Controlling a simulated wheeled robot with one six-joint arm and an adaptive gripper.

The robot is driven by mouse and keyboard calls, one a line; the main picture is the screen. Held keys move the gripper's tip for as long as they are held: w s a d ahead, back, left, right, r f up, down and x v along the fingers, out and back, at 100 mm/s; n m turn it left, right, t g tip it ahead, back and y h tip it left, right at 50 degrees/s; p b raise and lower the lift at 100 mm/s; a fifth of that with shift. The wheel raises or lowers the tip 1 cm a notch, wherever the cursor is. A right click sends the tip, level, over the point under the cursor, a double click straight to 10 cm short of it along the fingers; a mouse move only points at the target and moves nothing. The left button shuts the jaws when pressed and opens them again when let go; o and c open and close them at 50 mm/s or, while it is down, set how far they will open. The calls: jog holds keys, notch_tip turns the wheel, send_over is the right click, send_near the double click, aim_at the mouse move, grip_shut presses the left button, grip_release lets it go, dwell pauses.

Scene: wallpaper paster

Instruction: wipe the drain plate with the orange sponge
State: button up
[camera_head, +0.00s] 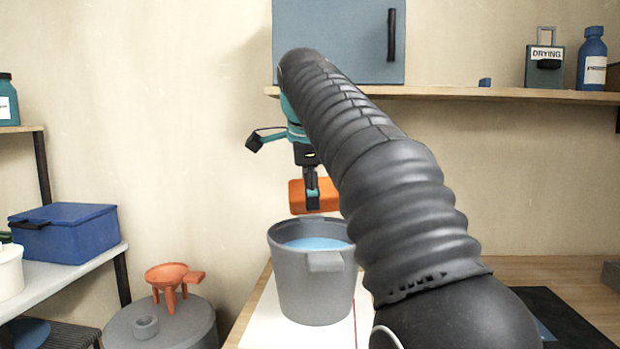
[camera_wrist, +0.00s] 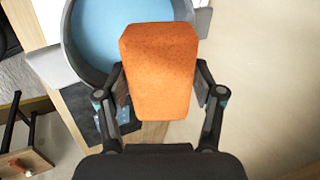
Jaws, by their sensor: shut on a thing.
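The orange sponge (camera_head: 328,197) is held in the air above and behind the grey bucket (camera_head: 312,285) in the head view. My gripper (camera_head: 312,200) is shut on it. In the wrist view the sponge (camera_wrist: 160,72) sits between the two fingers of my gripper (camera_wrist: 161,88) and covers part of the bucket rim. The bucket holds blue liquid (camera_head: 316,244); the sponge is apart from it. A dark ribbed plate (camera_head: 58,335) shows at the lower left of the head view; I cannot tell whether it is the drain plate.
The bucket stands on a white sheet on the wooden table (camera_head: 580,275). A black mat (camera_head: 560,318) lies to the right, partly hidden by my arm. An orange funnel (camera_head: 167,275) stands on a grey drum (camera_head: 190,322).

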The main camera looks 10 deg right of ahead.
notch_tip(320, 180, down, 8)
jog(key=b, duration=0.5)
jog(key=shift+r, duration=0.25)
jog(key=shift+f, duration=1.45)
dwell(0.6)
jog(key=shift+a, duration=0.1)
jog(key=a, duration=0.2)
jog(key=shift+a, duration=0.3)
dwell(3.1)
jog(key=shift+d, duration=0.15)
jog(key=shift+d+r, duration=0.15)
jog(key=shift+d, duration=1.1)
